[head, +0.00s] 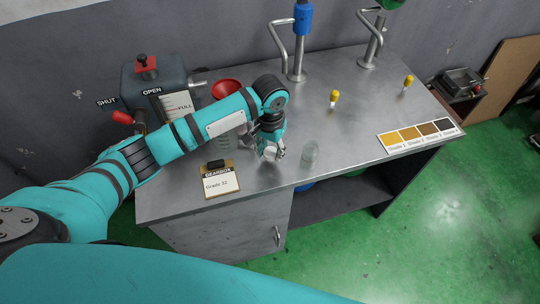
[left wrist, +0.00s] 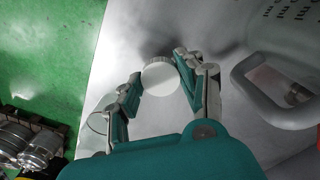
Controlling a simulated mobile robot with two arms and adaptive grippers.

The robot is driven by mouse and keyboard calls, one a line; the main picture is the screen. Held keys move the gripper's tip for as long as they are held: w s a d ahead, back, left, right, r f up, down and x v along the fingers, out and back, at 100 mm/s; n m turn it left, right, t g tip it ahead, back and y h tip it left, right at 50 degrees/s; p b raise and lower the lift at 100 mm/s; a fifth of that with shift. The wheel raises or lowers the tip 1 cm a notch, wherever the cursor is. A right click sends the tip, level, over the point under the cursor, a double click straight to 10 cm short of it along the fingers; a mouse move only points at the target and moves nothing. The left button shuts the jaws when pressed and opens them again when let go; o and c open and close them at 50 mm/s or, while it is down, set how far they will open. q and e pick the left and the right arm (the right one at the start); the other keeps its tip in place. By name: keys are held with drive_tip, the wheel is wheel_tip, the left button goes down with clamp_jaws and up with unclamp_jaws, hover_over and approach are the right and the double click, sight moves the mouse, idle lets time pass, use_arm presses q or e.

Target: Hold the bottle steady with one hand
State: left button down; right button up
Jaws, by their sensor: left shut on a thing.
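My left gripper (head: 270,152) reaches down over the middle of the metal bench. It is shut on a small bottle with a round white cap (left wrist: 160,77); the cap sits between the two fingertips in the left wrist view. In the head view only a pale bit of the bottle (head: 270,154) shows at the fingertips, and the fingers hide the rest. The bottle looks upright. From these views I cannot tell whether it touches the bench. My right gripper is not in view.
A clear glass jar (head: 310,154) stands just right of the gripper. A clipboard marked GEARBOX (head: 219,181) lies at the front left. A red funnel (head: 226,89) is behind my forearm. Yellow-capped vials (head: 334,98) and a colour chart (head: 419,134) are to the right.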

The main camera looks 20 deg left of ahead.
sight(270, 153)
use_arm(q)
wheel_tip(270, 153, down, 3)
drive_tip(key=shift+s+r+p, duration=0.1)
drive_tip(key=shift+r+p, duration=0.05)
drive_tip(key=shift+p, duration=0.15)
drive_tip(key=shift+f, duration=0.3)
drive_tip(key=shift+s+f, duration=0.1)
drive_tip(key=shift+f, duration=0.15)
drive_tip(key=c, duration=1)
unclamp_jaws()
drive_tip(key=shift+s, duration=0.1)
drive_tip(key=shift+o, duration=0.9)
drive_tip(key=shift+f, duration=0.15)
